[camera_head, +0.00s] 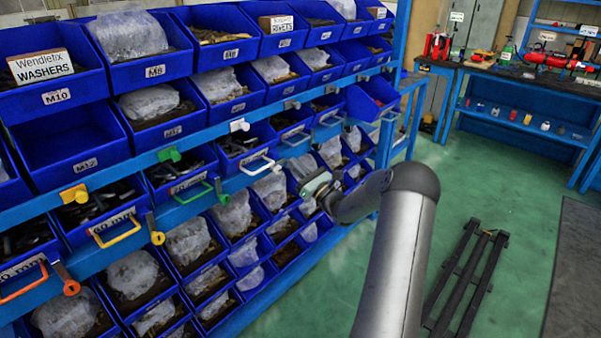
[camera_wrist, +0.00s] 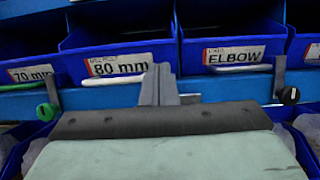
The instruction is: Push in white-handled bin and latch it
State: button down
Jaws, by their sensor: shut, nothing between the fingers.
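The white-handled bin (camera_head: 240,143) is blue and sits in the middle row of the rack. In the wrist view it is the bin labelled 80 mm (camera_wrist: 118,50), with its white handle (camera_wrist: 115,80) below the label. I cannot tell how far it stands out. My gripper (camera_wrist: 160,82) is shut and empty, in front of the rail near this bin's lower right corner; contact is unclear. In the head view my gripper (camera_head: 306,182) is at the rack, right of the white handle.
The green-handled 70 mm bin (camera_wrist: 30,68) and its green-knobbed latch (camera_wrist: 46,108) are to the left. The ELBOW bin (camera_wrist: 232,48), with a dark-knobbed latch (camera_wrist: 289,93), is to the right. A dark pallet-like frame (camera_head: 466,275) lies on the open floor.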

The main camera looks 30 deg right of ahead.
aim_at(272, 143)
jog(key=x, duration=0.8)
jog(key=shift+a+p, duration=0.1)
jog(key=shift+p, duration=0.25)
